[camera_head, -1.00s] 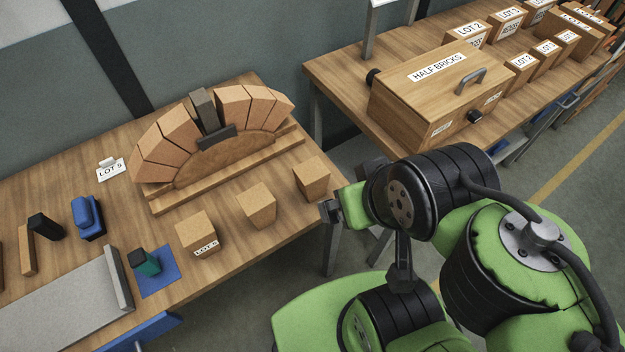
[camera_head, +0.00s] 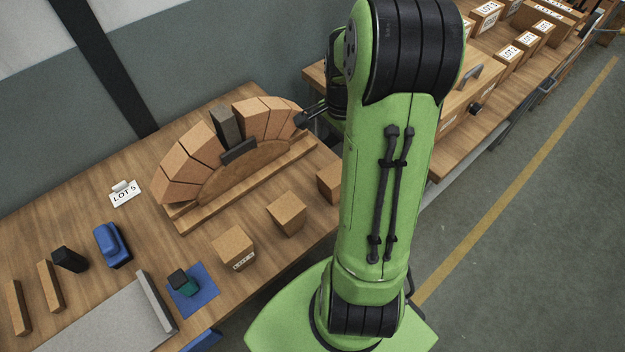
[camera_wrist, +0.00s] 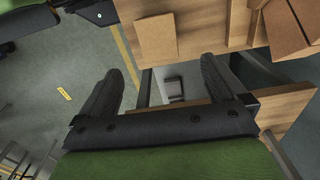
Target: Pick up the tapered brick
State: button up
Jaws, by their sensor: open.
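Three loose tan bricks stand in a row on the wooden bench: a labelled one (camera_head: 232,248), a middle one (camera_head: 287,214) that narrows downward, and a right one (camera_head: 328,185) partly hidden by my arm. Which one the task means is not marked. My gripper (camera_head: 308,117) shows only in part, close to the right end of the brick arch (camera_head: 185,165). In the wrist view my gripper (camera_wrist: 165,75) is open and empty, its dark fingers apart. A tan brick (camera_wrist: 157,38) lies beyond the fingertips, apart from them.
A blue object (camera_head: 112,245), a teal-and-black item (camera_head: 183,282) and a grey slab (camera_head: 105,320) occupy the bench's left. A second bench with labelled boxes (camera_head: 510,55) stands behind right.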

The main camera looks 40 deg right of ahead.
aim_at(334, 181)
jog(key=f+b, duration=0.1)
jog(key=f, duration=0.6)
jog(key=f+b, duration=0.2)
jog(key=f, duration=0.6)
jog(key=shift+s+a, duration=0.1)
jog(key=shift+a, duration=0.1)
jog(key=shift+c, duration=0.2)
